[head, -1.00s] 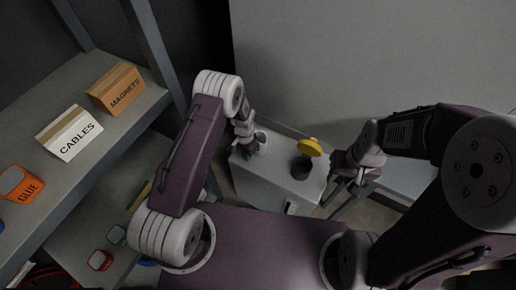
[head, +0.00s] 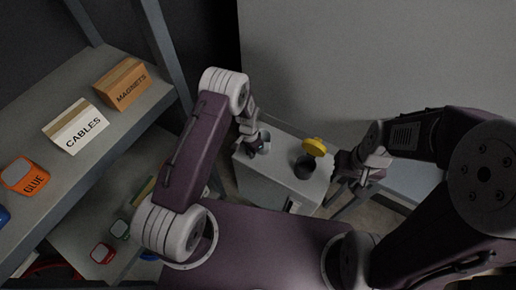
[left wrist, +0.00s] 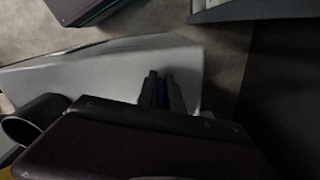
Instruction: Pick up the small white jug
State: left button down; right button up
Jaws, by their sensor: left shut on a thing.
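My left gripper (head: 255,147) is over the left part of a pale cabinet top (head: 283,181). A small pale thing, the small white jug (head: 265,143), shows at its fingertips, and the gripper is shut on it. Most of the jug is hidden behind the fingers, and I cannot tell whether it is clear of the top. In the left wrist view the two dark fingers (left wrist: 162,92) are close together, with a little blue between them. My right gripper (head: 347,172) is at the cabinet's right edge; its fingertips are too dark to read.
A dark cup (head: 304,167) stands on the cabinet top between my grippers, with a yellow round thing (head: 314,147) behind it. A shelf on the left holds a MAGNETS box (head: 122,84), a CABLES box (head: 76,126) and an orange GLUE container (head: 26,177). A grey wall is behind.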

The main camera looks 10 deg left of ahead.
pick_arm(q)
jog(key=shift+r+p, duration=0.7)
jog(key=shift+r, duration=4.3)
